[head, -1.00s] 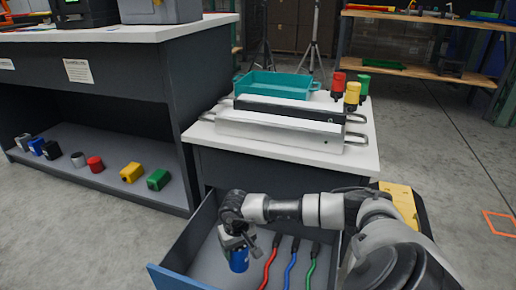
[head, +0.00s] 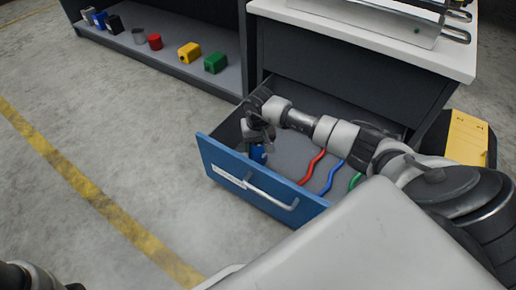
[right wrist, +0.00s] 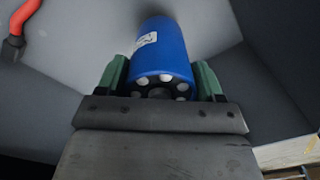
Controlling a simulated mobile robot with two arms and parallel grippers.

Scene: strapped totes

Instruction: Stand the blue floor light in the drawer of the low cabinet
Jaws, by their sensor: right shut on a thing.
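The blue floor light (head: 257,154) is a short blue cylinder inside the open drawer (head: 222,173) of the low cabinet (head: 340,62), near the drawer's left end. My right gripper (head: 259,141) reaches down over it and is shut on it. In the right wrist view the light (right wrist: 163,50) sits between the two green finger pads, its end with a ring of pale round spots toward the camera. The light looks roughly upright; whether its base touches the drawer floor is hidden. My left gripper is not in view.
A red wavy tool (head: 312,166), a blue one (head: 331,177) and a green one (head: 355,181) lie in the drawer right of the light. The drawer front has a long handle (head: 270,194). Several coloured blocks stand on the shelf (head: 175,60) at the left. The floor before the drawer is clear.

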